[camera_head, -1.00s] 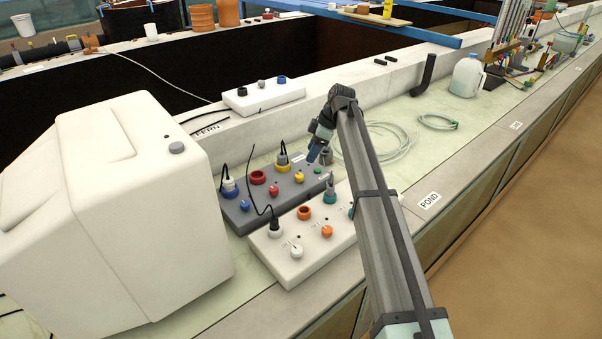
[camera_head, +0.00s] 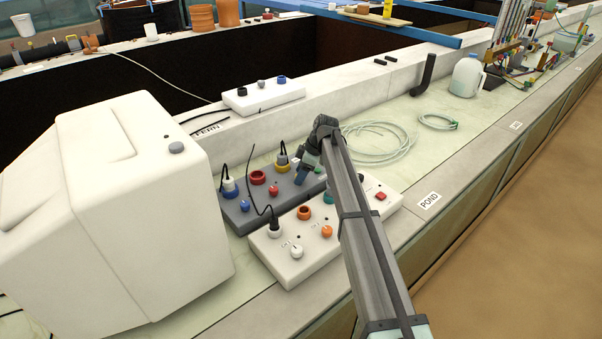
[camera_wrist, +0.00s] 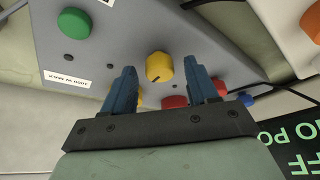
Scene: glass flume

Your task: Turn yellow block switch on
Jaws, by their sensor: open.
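The yellow knob (camera_wrist: 159,66), a round switch with a small dark mark near its lower edge, sits on the grey control box (camera_wrist: 120,30). In the wrist view it lies between and just beyond the two blue fingertips of my gripper (camera_wrist: 159,72), with a gap on each side. My gripper is open and holds nothing. In the head view my gripper (camera_head: 303,174) is over the right part of the grey box (camera_head: 241,218) and hides the yellow knob. I cannot tell the fingertips' height above the box.
A green knob (camera_wrist: 74,23) and a red knob (camera_wrist: 174,102) flank the yellow one. A white control box (camera_head: 290,270) with orange knobs and a red switch (camera_head: 380,196) stands in front. A black cable (camera_head: 262,207) arches nearby. A large white case (camera_head: 130,190) stands at left.

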